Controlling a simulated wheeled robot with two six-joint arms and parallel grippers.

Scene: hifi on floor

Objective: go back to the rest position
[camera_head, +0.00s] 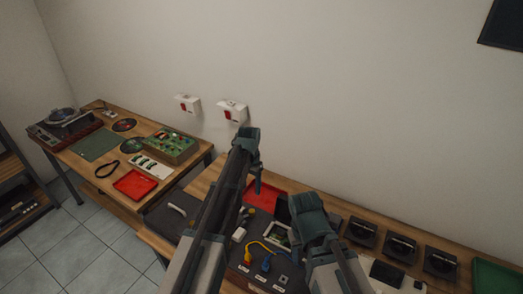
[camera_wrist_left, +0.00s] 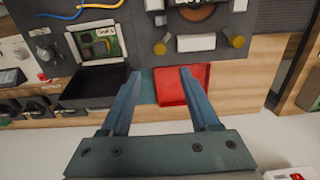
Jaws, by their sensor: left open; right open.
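My left gripper (camera_head: 250,155) is raised over the back edge of the right-hand workbench, in front of the wall. The left wrist view shows its two blue-grey fingers (camera_wrist_left: 160,76) spread apart with nothing between them. Its fingertips appear over a red tray (camera_wrist_left: 196,84) and the edge of a dark tray (camera_wrist_left: 92,88), apart from them as far as I can tell. My right gripper (camera_head: 310,216) is over the middle of the same bench, lower in the picture. It is open, and I see nothing held in it. The arms hide part of the bench.
The right bench holds a red tray (camera_head: 262,196), yellow and blue cables (camera_head: 266,262), several black devices (camera_head: 401,248) and a green tray (camera_head: 495,278). The left bench carries a turntable (camera_head: 62,121), a green circuit box (camera_head: 168,146) and a red tray (camera_head: 136,185). Two switch boxes hang on the wall.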

